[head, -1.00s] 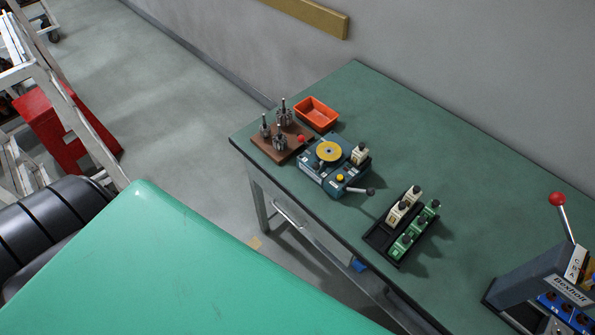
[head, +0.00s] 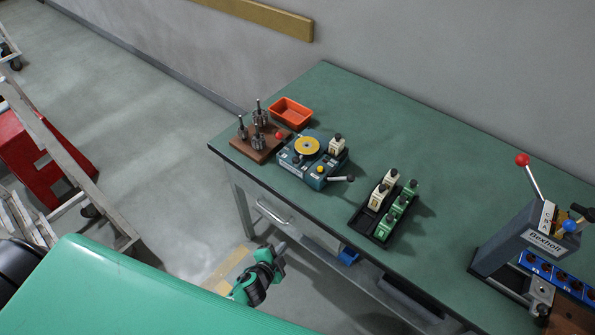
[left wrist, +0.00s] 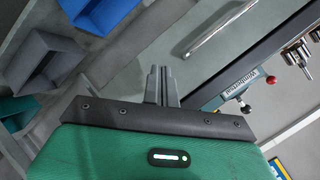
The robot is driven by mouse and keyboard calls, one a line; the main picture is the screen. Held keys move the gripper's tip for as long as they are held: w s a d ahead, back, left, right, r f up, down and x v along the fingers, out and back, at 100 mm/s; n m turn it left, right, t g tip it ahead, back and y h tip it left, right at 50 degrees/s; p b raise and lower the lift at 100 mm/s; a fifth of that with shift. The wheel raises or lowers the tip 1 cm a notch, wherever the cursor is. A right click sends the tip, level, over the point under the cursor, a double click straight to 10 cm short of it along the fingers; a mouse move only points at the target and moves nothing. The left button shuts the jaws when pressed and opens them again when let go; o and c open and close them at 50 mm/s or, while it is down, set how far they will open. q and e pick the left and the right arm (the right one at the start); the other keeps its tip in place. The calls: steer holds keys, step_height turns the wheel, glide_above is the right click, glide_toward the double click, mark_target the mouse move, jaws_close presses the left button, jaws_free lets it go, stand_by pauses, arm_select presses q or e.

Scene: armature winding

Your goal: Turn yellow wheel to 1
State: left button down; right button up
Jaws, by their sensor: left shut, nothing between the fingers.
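The yellow wheel (head: 307,146) sits flat on top of a blue winding device (head: 303,174) near the table's front left edge. Its number marks are too small to read. My left gripper (head: 284,246) is in front of and below the table edge, clear of the wheel. In the left wrist view its fingers (left wrist: 161,80) are together with nothing between them. Part of the device shows there (left wrist: 240,85); the wheel cannot be made out. My right gripper is not in view.
A wooden block with metal armatures (head: 256,143) and an orange tray (head: 291,112) stand behind and left of the device. A black rack (head: 378,218) of green and cream blocks is to the right. A Bexholt press (head: 520,240) stands far right.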

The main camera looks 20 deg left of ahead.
arm_select(q)
steer(key=w+r+m+t, duration=0.2)
steer(key=w+r, duration=0.1)
steer(key=r, duration=0.7)
steer(key=w+d+r+m+t+h, duration=0.1)
steer(key=w+r+m+t, duration=0.1)
steer(key=r, duration=0.8)
steer(key=shift+w+d+r+m+t+b, duration=0.2)
steer(key=shift+w+m+t+b, duration=0.15)
steer(key=shift+w+m, duration=0.45)
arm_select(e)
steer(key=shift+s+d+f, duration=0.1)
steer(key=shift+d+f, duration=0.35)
arm_select(q)
steer(key=w+a+f, duration=0.1)
steer(key=w+a, duration=0.1)
steer(key=w, duration=0.9)
steer(key=shift+w+f, duration=0.15)
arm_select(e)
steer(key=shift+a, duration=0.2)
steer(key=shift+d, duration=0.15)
